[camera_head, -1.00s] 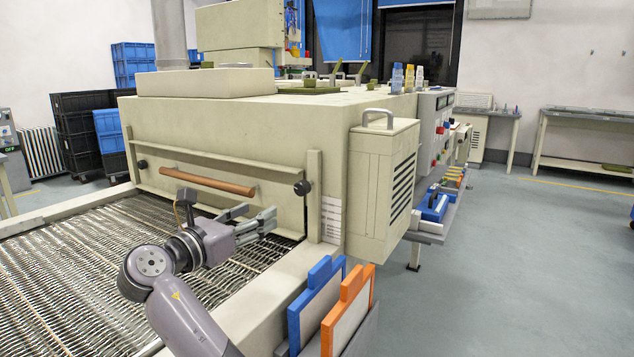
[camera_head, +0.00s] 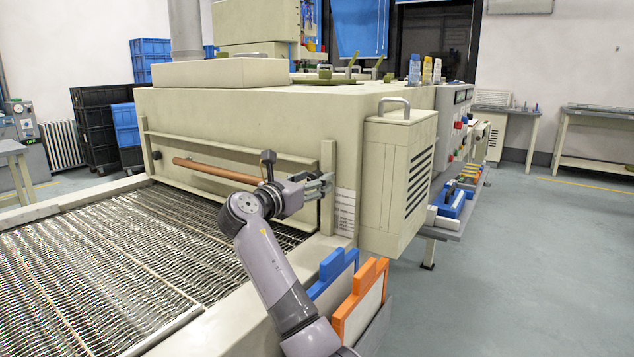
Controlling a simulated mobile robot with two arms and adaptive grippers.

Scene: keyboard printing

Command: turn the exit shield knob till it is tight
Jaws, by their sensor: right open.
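The exit shield (camera_head: 228,151) is a beige plate across the machine's exit, with a brown rounded bar (camera_head: 215,170) along it. A small black knob (camera_head: 157,155) sits at its left end. My right gripper (camera_head: 329,184) is open at the right end of the shield, in front of the beige upright post (camera_head: 328,158). The right-hand knob is hidden behind the gripper; I cannot tell whether the fingers are around it or touch it. My left gripper is not in view.
A wire-mesh conveyor (camera_head: 110,250) spreads below the shield at the left. A blue-framed screen (camera_head: 335,268) and an orange-framed screen (camera_head: 362,300) stand close to my right arm. A beige cabinet (camera_head: 390,190) juts out right of the post. The floor at the right is clear.

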